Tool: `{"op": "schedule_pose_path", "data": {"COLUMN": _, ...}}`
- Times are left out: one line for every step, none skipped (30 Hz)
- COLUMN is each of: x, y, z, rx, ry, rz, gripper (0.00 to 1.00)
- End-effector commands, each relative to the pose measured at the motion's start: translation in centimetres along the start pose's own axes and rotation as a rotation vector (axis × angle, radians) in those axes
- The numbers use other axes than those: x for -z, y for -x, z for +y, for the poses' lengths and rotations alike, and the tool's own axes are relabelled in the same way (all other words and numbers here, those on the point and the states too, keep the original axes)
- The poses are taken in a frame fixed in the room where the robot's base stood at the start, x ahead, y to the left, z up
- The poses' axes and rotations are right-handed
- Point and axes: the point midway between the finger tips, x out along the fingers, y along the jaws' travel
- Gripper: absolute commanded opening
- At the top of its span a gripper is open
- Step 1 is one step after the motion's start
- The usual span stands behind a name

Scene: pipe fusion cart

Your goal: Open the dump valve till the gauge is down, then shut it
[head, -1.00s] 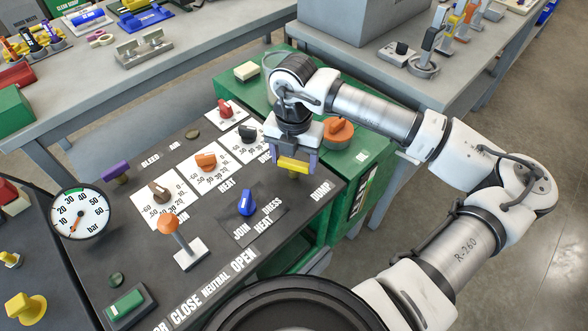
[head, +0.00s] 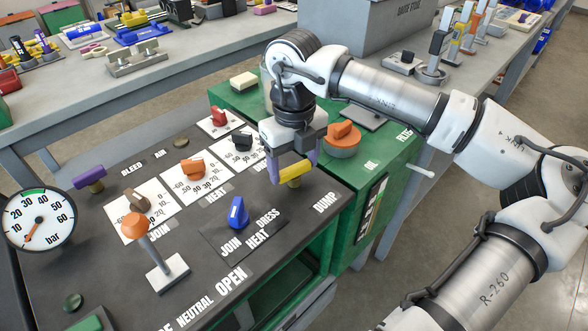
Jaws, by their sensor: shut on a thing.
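The dump valve is a yellow bar handle (head: 296,174) on the dark panel, beside the DUMP label. Its bar slants up to the right in the head view. My gripper (head: 293,170) comes down from above with its purple fingers shut on this handle, one at each side. The fingers cover part of the handle. The round white gauge (head: 50,213), marked in bar, stands at the left. Its orange needle points to the lower left, near the low end of the scale; the exact reading is too small to tell.
A purple bleed handle (head: 90,179), an orange-knobbed lever (head: 135,226) and a blue selector (head: 238,213) stand on the panel. The green cabinet (head: 385,165) carries an orange cap (head: 342,139) close to my gripper. A grey bench (head: 200,62) runs behind.

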Motion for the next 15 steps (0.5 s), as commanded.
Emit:
{"op": "schedule_pose_path", "data": {"x": -0.07, "y": -0.18, "z": 0.04, "rx": 0.0, "ry": 0.032, "rz": -0.003, "gripper": 0.45}}
{"op": "schedule_pose_path", "data": {"x": -0.06, "y": -0.16, "z": 0.04, "rx": 0.0, "ry": 0.052, "rz": -0.003, "gripper": 0.45}}
{"op": "schedule_pose_path", "data": {"x": -0.06, "y": -0.13, "z": 0.05, "rx": 0.0, "ry": 0.076, "rz": -0.003, "gripper": 0.45}}
{"op": "schedule_pose_path", "data": {"x": -0.06, "y": -0.12, "z": 0.05, "rx": 0.0, "ry": 0.092, "rz": -0.002, "gripper": 0.45}}
{"op": "schedule_pose_path", "data": {"x": -0.05, "y": -0.11, "z": 0.05, "rx": 0.0, "ry": 0.108, "rz": -0.002, "gripper": 0.45}}
{"op": "schedule_pose_path", "data": {"x": -0.06, "y": -0.09, "z": 0.04, "rx": 0.0, "ry": 0.127, "rz": -0.002, "gripper": 0.45}}
{"op": "schedule_pose_path", "data": {"x": -0.06, "y": -0.08, "z": 0.04, "rx": 0.0, "ry": 0.14, "rz": -0.002, "gripper": 0.45}}
{"op": "schedule_pose_path", "data": {"x": -0.06, "y": -0.07, "z": 0.04, "rx": 0.0, "ry": 0.151, "rz": -0.002, "gripper": 0.45}}
{"op": "schedule_pose_path", "data": {"x": -0.06, "y": -0.05, "z": 0.03, "rx": 0.0, "ry": 0.166, "rz": -0.002, "gripper": 0.45}}
{"op": "schedule_pose_path", "data": {"x": -0.06, "y": -0.04, "z": 0.03, "rx": 0.0, "ry": 0.175, "rz": -0.002, "gripper": 0.45}}
{"op": "schedule_pose_path", "data": {"x": -0.07, "y": -0.03, "z": 0.03, "rx": 0.0, "ry": 0.182, "rz": -0.002, "gripper": 0.45}}
{"op": "schedule_pose_path", "data": {"x": -0.07, "y": -0.01, "z": 0.03, "rx": 0.0, "ry": 0.192, "rz": -0.003, "gripper": 0.45}}
{"op": "schedule_pose_path", "data": {"x": -0.07, "y": 0.0, "z": 0.03, "rx": 0.0, "ry": 0.198, "rz": -0.003, "gripper": 0.45}}
{"op": "schedule_pose_path", "data": {"x": -0.07, "y": 0.01, "z": 0.03, "rx": 0.0, "ry": 0.203, "rz": -0.003, "gripper": 0.45}}
{"op": "schedule_pose_path", "data": {"x": -0.07, "y": 0.03, "z": 0.03, "rx": 0.0, "ry": 0.208, "rz": -0.003, "gripper": 0.45}}
